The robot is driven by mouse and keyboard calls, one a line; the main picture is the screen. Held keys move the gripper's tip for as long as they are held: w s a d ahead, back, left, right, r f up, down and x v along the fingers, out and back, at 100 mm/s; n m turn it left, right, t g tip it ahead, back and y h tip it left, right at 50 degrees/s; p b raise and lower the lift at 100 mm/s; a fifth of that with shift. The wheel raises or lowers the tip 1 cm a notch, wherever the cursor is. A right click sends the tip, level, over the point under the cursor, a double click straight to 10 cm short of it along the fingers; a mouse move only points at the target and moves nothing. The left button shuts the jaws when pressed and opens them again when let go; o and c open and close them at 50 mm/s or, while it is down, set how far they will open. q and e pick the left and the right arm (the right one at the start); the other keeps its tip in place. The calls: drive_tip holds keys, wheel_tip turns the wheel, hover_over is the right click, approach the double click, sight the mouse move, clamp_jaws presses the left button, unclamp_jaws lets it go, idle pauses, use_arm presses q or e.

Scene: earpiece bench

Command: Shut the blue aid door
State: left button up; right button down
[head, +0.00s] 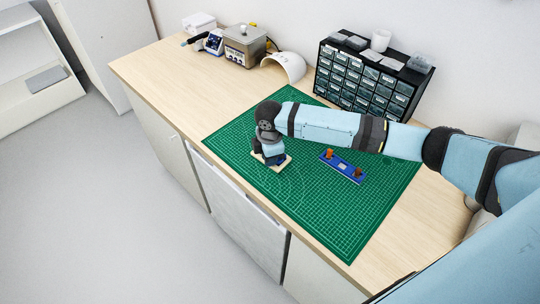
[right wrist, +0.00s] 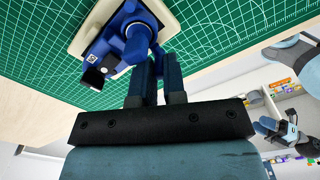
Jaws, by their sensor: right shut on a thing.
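The blue aid (right wrist: 112,38) sits on a cream tray (right wrist: 82,38) on the green mat; in the head view a little of the aid (head: 281,161) shows beside my arm. A small black part, perhaps its door (right wrist: 92,77), sticks out at the aid's lower left in the right wrist view. I cannot tell how far the door stands open. My right gripper (right wrist: 153,58) is shut on the blue aid, its fingers close together at a rounded blue part. Its tips are partly hidden. What looks like my left gripper (right wrist: 275,127) is small at the right edge, its jaws unclear.
A blue holder (head: 343,166) with two orange-brown pieces lies on the green mat (head: 335,215) to the right. A drawer cabinet (head: 365,82), a white curved cover (head: 287,65) and a steel-fronted box (head: 244,48) stand at the back. The front of the mat is clear.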

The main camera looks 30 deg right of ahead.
drive_tip(key=c, duration=1.2)
unclamp_jaws()
drive_tip(key=shift+r, duration=0.1)
drive_tip(key=shift+o, duration=0.2)
